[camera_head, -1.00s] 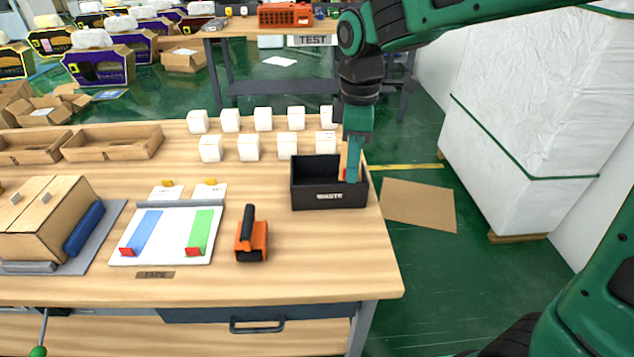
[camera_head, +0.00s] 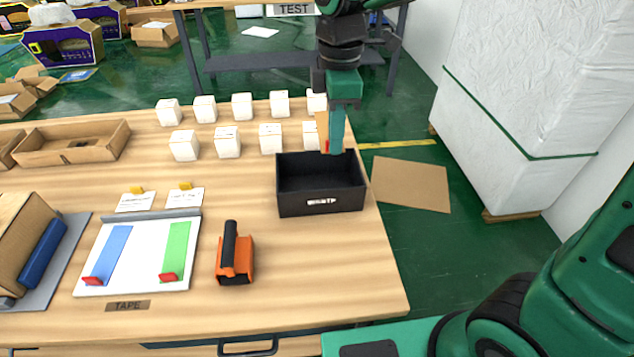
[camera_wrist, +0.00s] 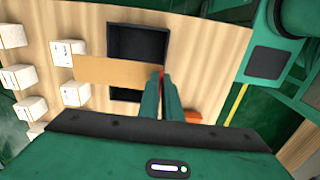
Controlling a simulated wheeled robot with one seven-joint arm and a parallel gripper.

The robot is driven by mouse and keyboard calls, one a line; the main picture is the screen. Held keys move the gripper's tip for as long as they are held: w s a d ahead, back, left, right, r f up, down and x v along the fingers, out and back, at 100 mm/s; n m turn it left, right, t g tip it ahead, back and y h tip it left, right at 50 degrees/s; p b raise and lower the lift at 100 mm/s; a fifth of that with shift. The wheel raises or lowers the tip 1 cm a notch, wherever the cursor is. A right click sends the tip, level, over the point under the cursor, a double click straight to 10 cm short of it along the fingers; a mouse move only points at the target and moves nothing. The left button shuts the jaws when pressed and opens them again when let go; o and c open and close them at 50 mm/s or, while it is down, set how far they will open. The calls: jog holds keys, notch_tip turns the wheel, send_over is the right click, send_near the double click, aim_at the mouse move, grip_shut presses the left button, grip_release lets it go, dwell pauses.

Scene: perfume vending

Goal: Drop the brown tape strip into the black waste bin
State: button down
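The black waste bin (camera_head: 320,208) stands near the right edge of the wooden table, open at the top. My gripper (camera_head: 335,148) points down at the bin's far rim in the head view. In the wrist view my gripper (camera_wrist: 163,80) has its fingers close together on the red-tipped end of the brown tape strip (camera_wrist: 112,72). The strip sticks out flat to the left and crosses in front of the bin (camera_wrist: 138,40), hiding its middle.
Several white boxes (camera_head: 228,141) stand in two rows left of and behind the bin. An orange tape dispenser (camera_head: 235,268) and a white board (camera_head: 140,258) with blue and green strips are left of it. Floor lies right of the table edge.

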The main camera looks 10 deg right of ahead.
jog(key=shift+s+a+f, duration=0.1)
jog(key=shift+a+f, duration=0.1)
jog(key=shift+f, duration=0.85)
jog(key=shift+a+f, duration=0.2)
jog(key=shift+f, duration=0.85)
jog(key=c, duration=1.9)
grip_release()
notch_tip(320, 180, up, 11)
jog(key=shift+f, duration=0.1)
